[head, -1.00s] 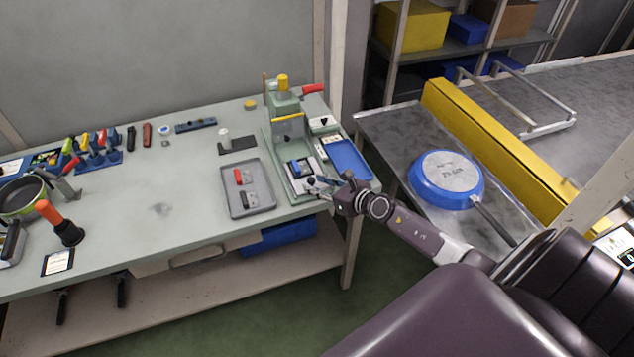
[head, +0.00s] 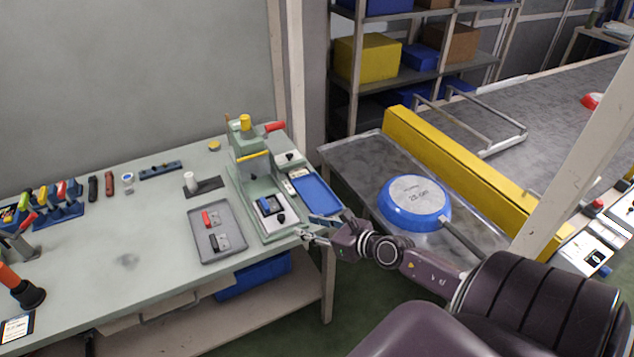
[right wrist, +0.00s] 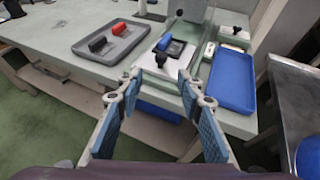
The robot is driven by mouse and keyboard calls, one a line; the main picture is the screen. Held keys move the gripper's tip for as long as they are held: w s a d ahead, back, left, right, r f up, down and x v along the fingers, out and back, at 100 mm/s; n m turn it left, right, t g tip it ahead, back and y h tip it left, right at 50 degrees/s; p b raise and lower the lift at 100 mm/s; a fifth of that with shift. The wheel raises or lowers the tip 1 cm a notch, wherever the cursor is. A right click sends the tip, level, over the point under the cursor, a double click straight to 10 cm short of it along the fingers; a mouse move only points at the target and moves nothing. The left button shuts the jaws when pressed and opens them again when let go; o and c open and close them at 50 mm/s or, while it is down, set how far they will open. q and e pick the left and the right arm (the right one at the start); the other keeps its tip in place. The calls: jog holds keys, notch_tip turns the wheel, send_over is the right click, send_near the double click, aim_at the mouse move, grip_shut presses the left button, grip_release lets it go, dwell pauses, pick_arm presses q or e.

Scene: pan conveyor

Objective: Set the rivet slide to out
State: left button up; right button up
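The green riveting press (head: 250,163) stands at the right end of the workbench. A pale plate on its base carries a small blue-and-black block (head: 268,204) with a dark knob (head: 281,218) near the front; this looks like the rivet slide, but its setting is too small to tell. The block also shows in the right wrist view (right wrist: 170,46), beyond my fingers. My right gripper (head: 316,229) is at the bench's front edge, right of and in front of the slide, apart from it. Its blue-padded fingers (right wrist: 158,88) are spread with nothing between them. My left gripper is out of view.
A grey tray (head: 203,251) with a red and a black piece lies left of the press, a blue tray (head: 315,193) right of it. A blue pan (head: 413,203) lies upside down on the metal table, beside a yellow rail (head: 450,158). The bench's front middle is clear.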

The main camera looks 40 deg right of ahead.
jog(key=shift+v, duration=1.3)
jog(key=s+f+m+g+h+b, duration=0.1)
jog(key=s+f+m, duration=0.5)
jog(key=f, duration=0.4)
jog(key=s+d+f+m+g+h+b, duration=0.1)
jog(key=s+f+m+g, duration=0.15)
jog(key=f+m, duration=0.6)
jog(key=s+f+m+g+h+b, duration=0.1)
jog(key=s+f+m, duration=0.45)
jog(key=f, duration=0.65)
jog(key=s+a+f+m+g, duration=0.2)
jog(key=s+a+f+m, duration=0.3)
jog(key=s, duration=0.4)
jog(key=s+a+f+m+g+b, duration=0.1)
jog(key=s+a+f+m+g, duration=0.2)
jog(key=s+a+f+m, duration=0.2)
jog(key=s+a+f+m+g+y+b, duration=0.1)
jog(key=s+a+f+m, duration=0.4)
jog(key=s, duration=0.8)
notch_tip(320, 180, down, 5)
jog(key=a+g, duration=0.1)
jog(key=a, duration=0.2)
jog(key=shift+s+f+g, duration=0.2)
jog(key=shift+s+g, duration=0.05)
jog(key=shift+g, duration=0.1)
